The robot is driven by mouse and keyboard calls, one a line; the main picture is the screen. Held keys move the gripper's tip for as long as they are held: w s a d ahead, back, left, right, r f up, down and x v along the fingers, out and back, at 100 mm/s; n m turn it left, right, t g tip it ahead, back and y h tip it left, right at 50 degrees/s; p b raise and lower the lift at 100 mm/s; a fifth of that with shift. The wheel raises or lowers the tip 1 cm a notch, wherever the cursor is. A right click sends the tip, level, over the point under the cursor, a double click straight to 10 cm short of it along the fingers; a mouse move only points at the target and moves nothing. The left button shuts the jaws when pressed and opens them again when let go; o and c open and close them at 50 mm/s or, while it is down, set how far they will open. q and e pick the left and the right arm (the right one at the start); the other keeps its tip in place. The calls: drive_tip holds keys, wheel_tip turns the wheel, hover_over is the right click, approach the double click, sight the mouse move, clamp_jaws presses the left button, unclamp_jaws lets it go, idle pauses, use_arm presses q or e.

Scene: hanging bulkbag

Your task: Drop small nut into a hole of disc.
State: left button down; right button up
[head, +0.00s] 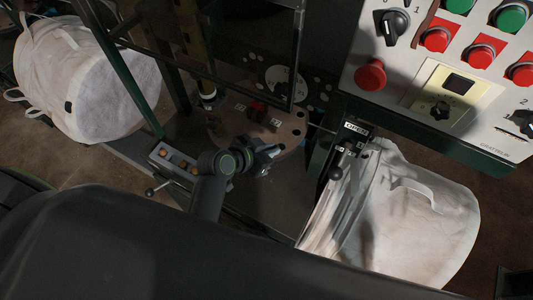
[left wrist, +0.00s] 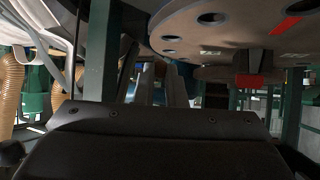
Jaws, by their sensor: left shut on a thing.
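The brown disc (head: 288,134) lies in the middle of the head view, inside the dark frame, with holes near its rim and a red part on it. In the left wrist view the disc (left wrist: 238,34) fills the upper right, with several dark holes. My left gripper (head: 271,153) is at the disc's near edge, its fingers close together. In the left wrist view the fingers (left wrist: 160,86) point forward, left of and below the disc. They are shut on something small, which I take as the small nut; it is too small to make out. My right gripper is out of view.
A control panel (head: 450,88) with red and green buttons stands at the upper right. White bulk bags hang at the left (head: 92,80) and lower right (head: 415,225). Dark frame posts (head: 125,80) stand around the disc. A lever with a black knob (head: 336,172) is right of the gripper.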

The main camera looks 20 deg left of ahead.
use_arm(q)
drive_tip(key=shift+w+d+f+b, duration=0.1)
drive_tip(key=shift+w+f+b, duration=0.1)
drive_tip(key=shift+w, duration=0.2)
drive_tip(key=shift+w+d+f+b, duration=0.1)
drive_tip(key=shift+w+b, duration=0.05)
drive_tip(key=shift+w, duration=0.2)
drive_tip(key=shift+w+d+f+b, duration=0.1)
drive_tip(key=shift+w+b, duration=0.25)
drive_tip(key=shift+w, duration=0.25)
drive_tip(key=shift+w+d+f+b, duration=0.1)
drive_tip(key=shift+w+b, duration=0.25)
drive_tip(key=shift+w, duration=0.25)
drive_tip(key=shift+f+b, duration=0.75)
drive_tip(key=shift+f, duration=0.45)
drive_tip(key=shift+s, duration=0.1)
drive_tip(key=c, duration=1.4)
unclamp_jaws()
drive_tip(key=shift+a, duration=0.1)
